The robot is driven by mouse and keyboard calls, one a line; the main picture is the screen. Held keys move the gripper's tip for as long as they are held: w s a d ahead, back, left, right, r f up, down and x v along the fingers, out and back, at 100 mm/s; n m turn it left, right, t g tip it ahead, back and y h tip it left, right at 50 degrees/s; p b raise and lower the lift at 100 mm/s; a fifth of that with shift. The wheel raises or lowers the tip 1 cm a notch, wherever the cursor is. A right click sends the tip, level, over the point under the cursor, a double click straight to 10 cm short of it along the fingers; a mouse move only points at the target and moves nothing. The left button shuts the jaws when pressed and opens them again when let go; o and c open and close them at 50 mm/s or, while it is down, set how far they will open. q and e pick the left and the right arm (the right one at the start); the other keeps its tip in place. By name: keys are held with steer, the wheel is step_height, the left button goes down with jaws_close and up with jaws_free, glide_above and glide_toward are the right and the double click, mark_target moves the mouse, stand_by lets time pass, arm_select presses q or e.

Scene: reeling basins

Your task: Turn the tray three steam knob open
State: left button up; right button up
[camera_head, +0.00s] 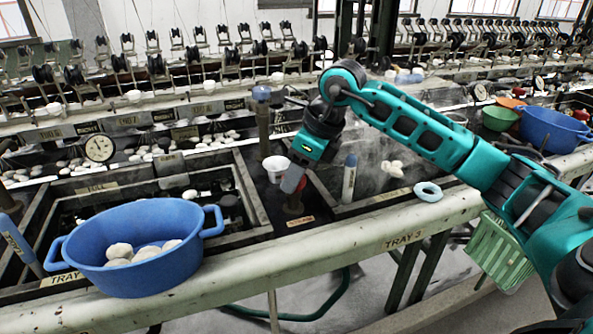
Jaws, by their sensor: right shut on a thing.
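My right arm reaches in from the right, and its gripper (293,186) points down between the two basins. It is shut on the steam knob (294,208), a small dark red knob low on the dark panel. The fingers hide most of the knob's top, so how far it is turned cannot be told. A small tan label (300,221) lies just in front of it. The tray three basin (376,200) is right of the gripper, above the "TRAY 3" label (403,241) on the front rail. My left gripper is not in view.
A blue tub of cocoons (135,280) stands on the rail at the left. A blue-and-white cylinder (349,178) stands right of the gripper, and a pale blue ring (428,191) lies further right. A white cup (276,168) is close behind the gripper. A green basket (500,252) hangs in front.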

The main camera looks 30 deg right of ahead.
steer(key=n+g, duration=0.1)
steer(key=n, duration=0.2)
steer(key=shift+w+d+r+y, duration=0.1)
steer(key=shift+y, duration=0.3)
steer(key=n+g, duration=0.1)
steer(key=n, duration=0.1)
steer(key=n+p, duration=0.1)
steer(key=n, duration=0.2)
steer(key=shift+w+g+y, duration=0.15)
steer(key=shift+g+y, duration=0.25)
steer(key=n+g, duration=0.1)
steer(key=n, duration=0.2)
steer(key=n+g, duration=0.1)
steer(key=n, duration=0.2)
steer(key=shift+w+n, duration=0.15)
steer(key=shift+n, duration=0.15)
steer(key=shift+n+g, duration=0.4)
steer(key=shift+n, duration=0.1)
steer(key=o, duration=1.1)
steer(key=shift+c, duration=0.2)
